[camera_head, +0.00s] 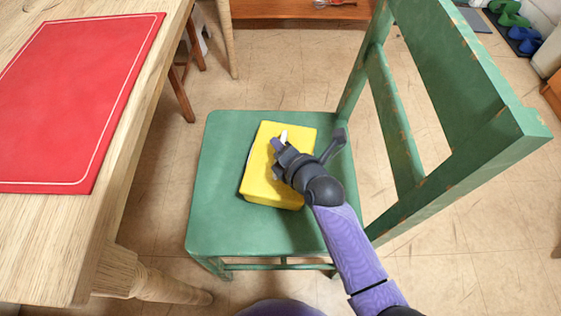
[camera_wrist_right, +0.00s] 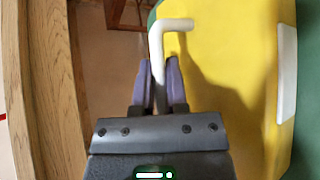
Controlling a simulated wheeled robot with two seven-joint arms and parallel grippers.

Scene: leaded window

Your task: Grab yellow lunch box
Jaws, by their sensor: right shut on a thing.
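The yellow lunch box (camera_head: 262,182) lies on the seat of the green chair (camera_head: 218,205). My right gripper (camera_head: 277,147) is over the box and shut on its white handle (camera_head: 284,134). In the right wrist view, the bent white handle (camera_wrist_right: 170,26) runs between the purple fingers of the right gripper (camera_wrist_right: 159,85). The yellow box (camera_wrist_right: 240,70) fills the right side of that view, with a white piece on its edge. My wrist and forearm hide part of the box in the head view. My left gripper is not in view.
The wooden table (camera_head: 65,245) with a red mat (camera_head: 75,100) stands left of the chair. The green chair back (camera_head: 455,75) rises on the right, near my right forearm. Dumbbells (camera_head: 520,35) lie at the far right. Tiled floor (camera_head: 460,240) is open at the lower right.

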